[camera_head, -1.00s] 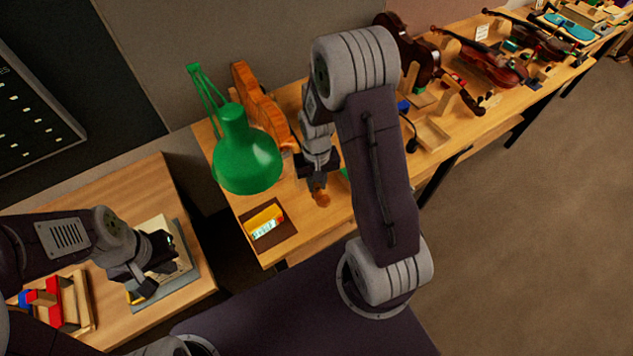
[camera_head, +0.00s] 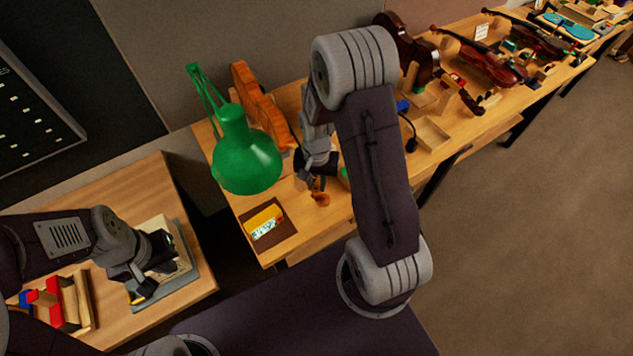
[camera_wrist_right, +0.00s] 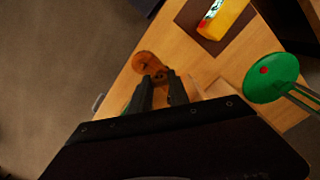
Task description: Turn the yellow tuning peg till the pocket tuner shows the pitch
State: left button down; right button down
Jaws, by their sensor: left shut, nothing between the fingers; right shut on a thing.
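The yellow pocket tuner (camera_head: 263,218) lies on a brown mat near the bench's front corner, its small screen lit but too small to read. It also shows in the right wrist view (camera_wrist_right: 226,18). A brown violin scroll (camera_head: 320,198) stands beside my right gripper (camera_head: 308,182). In the right wrist view the scroll (camera_wrist_right: 147,63) lies just past the fingertips of this gripper (camera_wrist_right: 160,88). The gripper is shut at the pegbox on the tuning peg, which the fingers hide. My left gripper (camera_head: 148,284) is shut and empty over the side table.
A green lamp (camera_head: 245,160) stands left of the right gripper, close to the tuner. An orange-brown violin body (camera_head: 260,105) leans by the wall. Violins (camera_head: 482,58) and small trays fill the bench's far right. Colored blocks (camera_head: 45,300) lie on the side table.

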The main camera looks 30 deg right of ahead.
aim_at(316, 185)
jog(key=shift+s, duration=0.1)
jog(key=c, duration=1.2)
grip_release()
jog(key=shift+c, duration=0.2)
notch_tip(316, 185, up, 9)
jog(key=shift+a+r+b, duration=0.1)
jog(key=shift+b, duration=0.6)
